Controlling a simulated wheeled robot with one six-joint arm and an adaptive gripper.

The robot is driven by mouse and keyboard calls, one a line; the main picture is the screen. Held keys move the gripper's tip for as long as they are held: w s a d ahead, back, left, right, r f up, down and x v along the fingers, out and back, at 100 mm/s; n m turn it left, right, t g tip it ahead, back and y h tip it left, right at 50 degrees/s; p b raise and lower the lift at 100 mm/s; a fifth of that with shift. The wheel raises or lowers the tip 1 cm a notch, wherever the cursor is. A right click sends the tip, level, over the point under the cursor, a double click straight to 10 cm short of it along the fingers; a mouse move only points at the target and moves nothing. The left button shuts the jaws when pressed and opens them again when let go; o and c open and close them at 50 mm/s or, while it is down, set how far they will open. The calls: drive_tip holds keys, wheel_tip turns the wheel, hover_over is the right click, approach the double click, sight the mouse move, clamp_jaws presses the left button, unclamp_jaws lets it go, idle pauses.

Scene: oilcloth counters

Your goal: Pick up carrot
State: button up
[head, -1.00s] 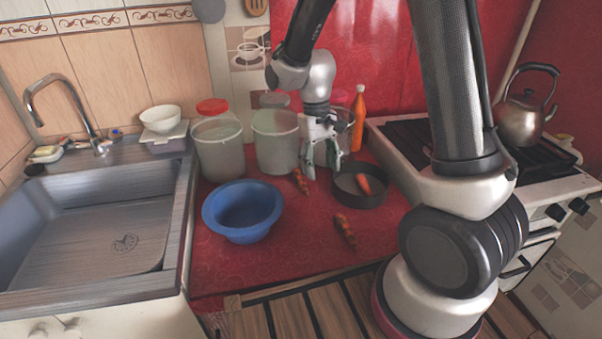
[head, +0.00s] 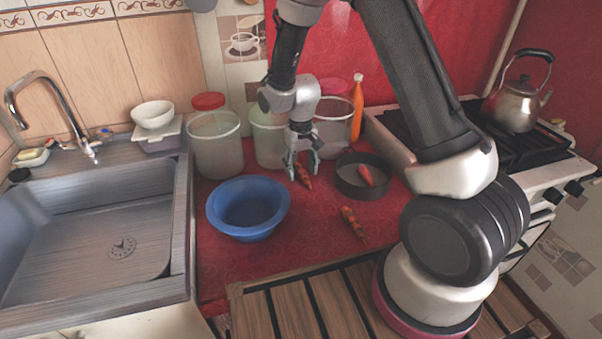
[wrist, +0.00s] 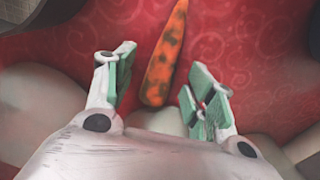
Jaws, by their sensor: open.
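An orange carrot with dark patches (wrist: 166,58) lies on the red oilcloth counter (head: 285,255). In the wrist view it is between the two open green-padded fingers of my gripper (wrist: 158,95), reaching from between the tips toward the top edge. In the head view my gripper (head: 302,167) is low over this carrot (head: 303,176) at the back of the counter. A second carrot (head: 353,224) lies nearer the front edge. A third carrot (head: 366,175) is in the dark round pan (head: 352,189). My gripper is open and empty.
A blue bowl (head: 222,212) stands left of my gripper. Large clear containers (head: 217,148) stand behind, with an orange bottle (head: 356,108) near them. The sink (head: 90,235) is left and the stove with a kettle (head: 515,105) right. The counter's front middle is mostly free.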

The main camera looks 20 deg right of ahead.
drive_tip(key=shift+f, duration=0.25)
drive_tip(key=c, duration=1.1)
